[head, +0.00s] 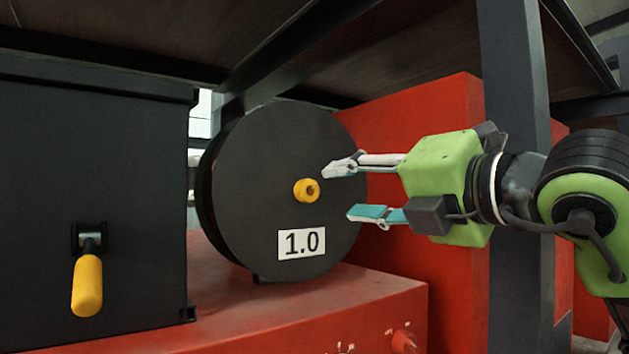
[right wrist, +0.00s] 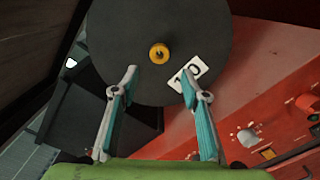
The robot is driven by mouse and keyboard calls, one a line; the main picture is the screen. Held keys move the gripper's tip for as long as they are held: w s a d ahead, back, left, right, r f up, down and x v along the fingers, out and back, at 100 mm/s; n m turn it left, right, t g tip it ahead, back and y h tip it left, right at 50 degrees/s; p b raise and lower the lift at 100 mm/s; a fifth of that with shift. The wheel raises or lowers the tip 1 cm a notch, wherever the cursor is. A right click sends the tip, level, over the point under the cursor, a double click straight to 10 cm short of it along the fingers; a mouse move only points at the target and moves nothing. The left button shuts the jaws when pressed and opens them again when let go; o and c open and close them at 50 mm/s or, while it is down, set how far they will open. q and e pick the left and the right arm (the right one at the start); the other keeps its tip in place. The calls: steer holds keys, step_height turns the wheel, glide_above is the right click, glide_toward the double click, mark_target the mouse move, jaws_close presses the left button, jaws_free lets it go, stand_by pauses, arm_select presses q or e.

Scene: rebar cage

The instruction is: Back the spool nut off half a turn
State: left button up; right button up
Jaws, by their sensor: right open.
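The spool nut (head: 307,190) is a small yellow knob with a dark hole at the centre of a black spool (head: 250,190). The spool carries a white label (head: 301,243) reading 1.0. My right gripper (head: 348,190) is open and empty, just right of the nut and apart from it. In the right wrist view the nut (right wrist: 159,54) shows above and between the two open fingertips (right wrist: 160,80); nothing is between the fingers. The left gripper does not show in either view.
The spool stands over a red base (head: 330,310) with a red knob (head: 404,341) in front. A black box (head: 95,190) with a yellow handle (head: 87,284) is at left. A dark upright post (head: 517,170) stands behind my right arm. A shelf is overhead.

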mark_target(309, 192)
steer(key=p+x, duration=0.3)
steer(key=x, duration=0.5)
steer(key=shift+r+p, duration=0.1)
steer(key=shift+p, duration=0.3)
steer(key=shift+w+a, duration=0.4)
steer(key=c, duration=1.1)
